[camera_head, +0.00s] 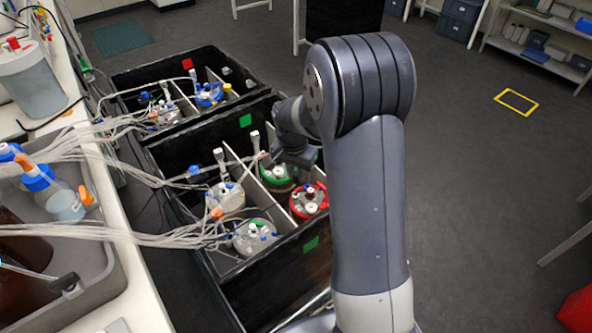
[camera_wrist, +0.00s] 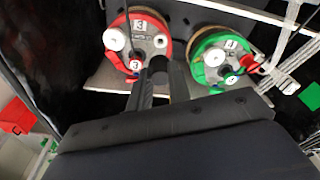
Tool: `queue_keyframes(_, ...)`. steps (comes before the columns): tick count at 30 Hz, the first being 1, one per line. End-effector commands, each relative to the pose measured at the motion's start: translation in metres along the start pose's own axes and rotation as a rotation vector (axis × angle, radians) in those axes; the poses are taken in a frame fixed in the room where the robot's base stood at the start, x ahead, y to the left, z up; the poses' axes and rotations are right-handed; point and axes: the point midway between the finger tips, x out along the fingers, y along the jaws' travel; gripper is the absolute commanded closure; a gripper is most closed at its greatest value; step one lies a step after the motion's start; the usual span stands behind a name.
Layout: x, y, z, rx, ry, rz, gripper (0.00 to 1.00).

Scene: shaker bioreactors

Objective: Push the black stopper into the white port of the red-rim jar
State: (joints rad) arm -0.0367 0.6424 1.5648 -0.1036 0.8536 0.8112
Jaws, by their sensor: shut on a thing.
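The red-rim jar (camera_head: 310,203) stands in a black crate, in front of the green-rim jar (camera_head: 278,176). In the wrist view the red-rim jar (camera_wrist: 140,48) is at the upper middle. A small white port (camera_wrist: 160,41) shows on the right of its lid, and a larger white cap (camera_wrist: 115,40) on the left. My gripper (camera_wrist: 158,72) is shut on the black stopper (camera_wrist: 157,63), just below the white port in the wrist view. The stopper is dark against the dark fingers, and whether it touches the lid cannot be told. In the head view my arm hides much of the gripper.
The green-rim jar (camera_wrist: 218,58) stands close to the right of my gripper in the wrist view. Pale tubes (camera_head: 150,235) run from the bench to jars in the left compartments. A divider (camera_head: 246,168) splits the crate (camera_head: 285,262). The floor at right is mostly clear.

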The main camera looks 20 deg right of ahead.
Motion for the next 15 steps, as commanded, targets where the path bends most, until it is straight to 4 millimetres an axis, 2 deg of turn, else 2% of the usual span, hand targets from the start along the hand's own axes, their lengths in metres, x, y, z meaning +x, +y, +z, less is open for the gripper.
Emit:
queue_keyframes(6,0.006,-0.004,-0.003,0.128,0.006,0.014,1.0)
queue_keyframes(15,0.016,-0.004,-0.002,0.142,0.007,0.014,1.0)
